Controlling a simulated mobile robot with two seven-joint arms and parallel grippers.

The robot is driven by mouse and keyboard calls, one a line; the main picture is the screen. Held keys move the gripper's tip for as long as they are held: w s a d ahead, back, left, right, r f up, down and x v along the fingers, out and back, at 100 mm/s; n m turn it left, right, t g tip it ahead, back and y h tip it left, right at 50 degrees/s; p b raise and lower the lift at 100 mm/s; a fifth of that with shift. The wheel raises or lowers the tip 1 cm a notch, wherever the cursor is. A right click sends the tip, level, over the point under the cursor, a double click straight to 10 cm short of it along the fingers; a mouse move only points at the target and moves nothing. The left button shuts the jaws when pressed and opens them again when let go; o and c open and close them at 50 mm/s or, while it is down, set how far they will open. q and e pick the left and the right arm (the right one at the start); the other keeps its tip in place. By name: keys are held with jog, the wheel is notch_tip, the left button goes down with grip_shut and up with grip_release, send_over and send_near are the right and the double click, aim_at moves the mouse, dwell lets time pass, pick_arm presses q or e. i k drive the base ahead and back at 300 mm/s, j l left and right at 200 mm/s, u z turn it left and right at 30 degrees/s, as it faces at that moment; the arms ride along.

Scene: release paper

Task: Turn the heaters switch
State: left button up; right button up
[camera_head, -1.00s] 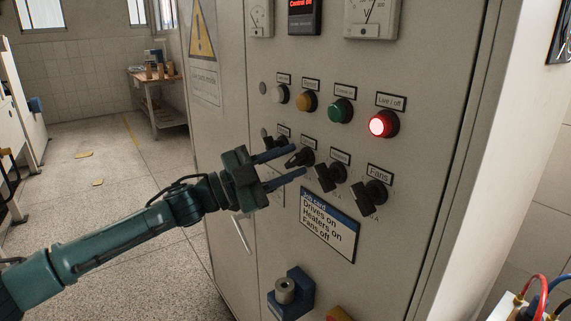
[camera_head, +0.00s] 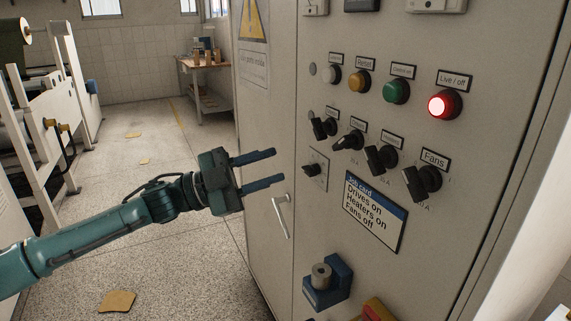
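The heaters switch (camera_head: 381,159) is a black rotary knob on the grey cabinet's panel, third from the left in a row of black knobs. Its handle stands near vertical, leaning slightly. A tilted drives knob (camera_head: 348,140) is left of it and the fans knob (camera_head: 421,183) is right of it. A job card (camera_head: 375,222) below reads "Drives on, Heaters on, Fans off". My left gripper (camera_head: 278,167) is open and empty, left of the knobs and apart from them, fingers pointing right towards the cabinet. My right gripper is out of view.
Above the knobs are indicator buttons, with the red one (camera_head: 444,104) lit. A small separate knob (camera_head: 315,170), a door handle (camera_head: 281,215) and a blue block (camera_head: 327,282) stick out from the cabinet.

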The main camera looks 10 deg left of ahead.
aim_at(377, 161)
jog(key=k+j, duration=0.1)
jog(key=j, duration=0.35)
jog(key=k+j, duration=0.1)
jog(key=j, duration=0.4)
jog(key=k+j, duration=0.15)
jog(key=j, duration=0.3)
